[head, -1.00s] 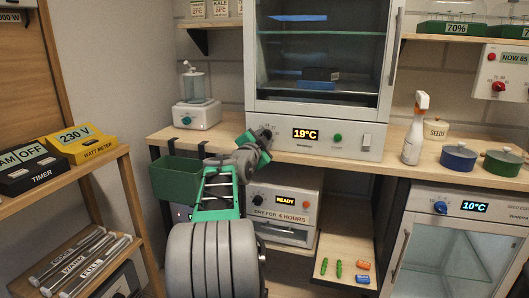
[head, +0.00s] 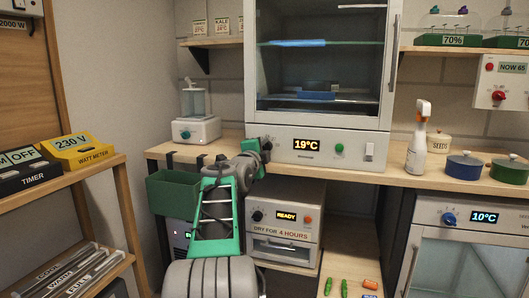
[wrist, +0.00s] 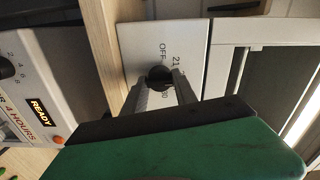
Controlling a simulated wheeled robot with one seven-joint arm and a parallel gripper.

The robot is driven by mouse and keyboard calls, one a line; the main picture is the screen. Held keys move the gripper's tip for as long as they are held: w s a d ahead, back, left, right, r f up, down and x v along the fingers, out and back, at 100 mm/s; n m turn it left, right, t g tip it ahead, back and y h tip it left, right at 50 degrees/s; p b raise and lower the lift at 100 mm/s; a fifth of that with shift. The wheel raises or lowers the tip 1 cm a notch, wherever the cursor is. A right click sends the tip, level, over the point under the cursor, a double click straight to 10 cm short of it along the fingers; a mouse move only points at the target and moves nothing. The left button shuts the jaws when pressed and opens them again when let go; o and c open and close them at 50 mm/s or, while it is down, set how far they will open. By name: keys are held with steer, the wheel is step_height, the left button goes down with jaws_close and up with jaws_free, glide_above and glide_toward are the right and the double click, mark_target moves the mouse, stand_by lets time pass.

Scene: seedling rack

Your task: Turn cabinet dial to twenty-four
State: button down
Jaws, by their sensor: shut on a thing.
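The cabinet (head: 384,60) has a front panel below its glass door, with a lit display (head: 307,145) reading 19°C. Its dial (wrist: 159,75) is a small dark knob, with "OFF", "21" and other partly hidden marks around it in the wrist view. My gripper (wrist: 164,88) is shut on the dial, one finger on each side. In the head view my gripper (head: 265,147) is at the panel's left end and mostly hides the dial. The dial's pointer cannot be made out.
A green button (head: 339,149) and a white switch (head: 369,151) sit on the same panel. A dryer (head: 287,240) reading READY stands below, and a green bin (head: 172,190) hangs at the counter's left. A spray bottle (head: 417,150) and pots stand right.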

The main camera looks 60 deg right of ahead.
steer(key=shift+f, duration=0.2)
steer(key=c, duration=1.4)
jaws_free()
steer(key=o, duration=0.4)
steer(key=shift+r, duration=0.15)
steer(key=shift+a, duration=0.1)
steer(key=s+a+p, duration=0.1)
steer(key=a, duration=0.6)
steer(key=shift+a, duration=0.3)
steer(key=shift+s, duration=0.1)
